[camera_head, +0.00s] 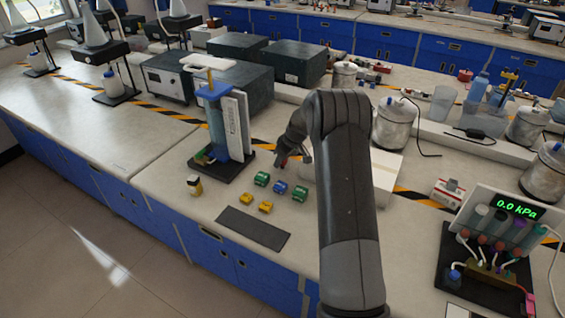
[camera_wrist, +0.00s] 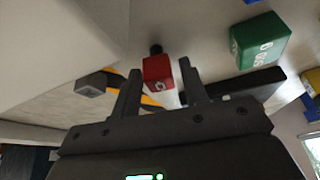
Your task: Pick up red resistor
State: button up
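The red resistor is a small red block with a white mark, seen in the wrist view (camera_wrist: 158,70) between the two fingertips of my gripper (camera_wrist: 161,72). The fingers stand on either side of it; I cannot tell whether they touch it. In the head view my gripper (camera_head: 293,158) is over the bench, left of the white box, and only a small red patch of the resistor (camera_head: 282,160) shows beside the fingers. My arm hides part of this area. I cannot tell whether the resistor rests on the bench or is lifted.
Green blocks (camera_head: 262,179) (camera_head: 300,193), a blue block (camera_head: 280,187) and yellow blocks (camera_head: 246,199) (camera_head: 265,207) lie in front. A dark mat (camera_head: 253,229) lies nearer the edge. A column apparatus (camera_head: 222,125) stands left; a white box (camera_head: 385,180) is right.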

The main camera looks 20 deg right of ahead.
jog(key=c, duration=0.8)
jog(key=shift+r, duration=0.15)
